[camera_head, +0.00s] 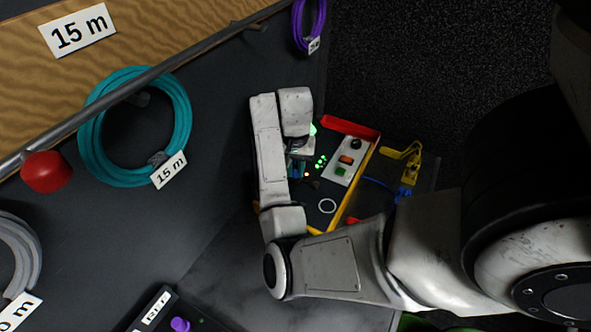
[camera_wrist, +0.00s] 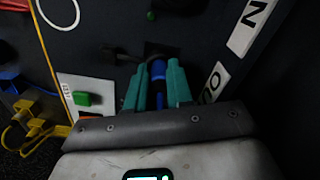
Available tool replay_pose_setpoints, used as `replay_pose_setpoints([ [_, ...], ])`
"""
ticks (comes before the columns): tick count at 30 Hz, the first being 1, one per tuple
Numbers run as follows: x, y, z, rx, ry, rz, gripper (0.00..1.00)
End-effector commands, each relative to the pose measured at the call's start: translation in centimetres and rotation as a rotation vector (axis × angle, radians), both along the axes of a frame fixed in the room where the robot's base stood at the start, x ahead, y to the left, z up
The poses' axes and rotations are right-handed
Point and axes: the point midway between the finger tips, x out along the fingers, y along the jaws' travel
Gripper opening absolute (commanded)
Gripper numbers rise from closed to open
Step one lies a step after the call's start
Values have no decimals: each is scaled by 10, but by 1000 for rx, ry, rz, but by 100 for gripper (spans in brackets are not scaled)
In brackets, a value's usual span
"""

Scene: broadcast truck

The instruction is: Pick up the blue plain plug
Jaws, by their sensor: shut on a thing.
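A blue plug (camera_wrist: 158,69) stands between the teal fingers of my gripper (camera_wrist: 158,75) in the wrist view, and the fingers are shut on it. A dark lead or stub lies just beyond it against the dark panel; I cannot tell whether the plug is seated in a socket. In the head view my gripper (camera_head: 297,166) is over the panel, largely hidden by my arm links, with only a small bit of blue showing. Another blue plug (camera_head: 404,192) lies to the right by a blue cable; a blue piece also shows in the wrist view (camera_wrist: 11,82).
The dark panel (camera_head: 325,190) has a red and yellow edge and a light plate with buttons, including a green button (camera_wrist: 82,98). Yellow connectors (camera_head: 414,163) lie right of it. A teal cable coil (camera_head: 84,135) hangs at left, a purple coil (camera_head: 308,28) at top.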

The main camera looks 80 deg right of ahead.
Motion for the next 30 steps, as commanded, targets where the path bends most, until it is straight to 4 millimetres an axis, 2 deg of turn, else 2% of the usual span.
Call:
replay_pose_setpoints([
  [7, 1, 0, 18, -3, -2, -1, 0],
  [11, -1, 2, 43, -1, -3, 0, 0],
  [20, -42, 27, 100, 0, -6, -2, 0],
  [24, -70, 42, 108, -1, -4, -4, 0],
  [30, -101, 61, 121, -1, -3, -3, 0],
])
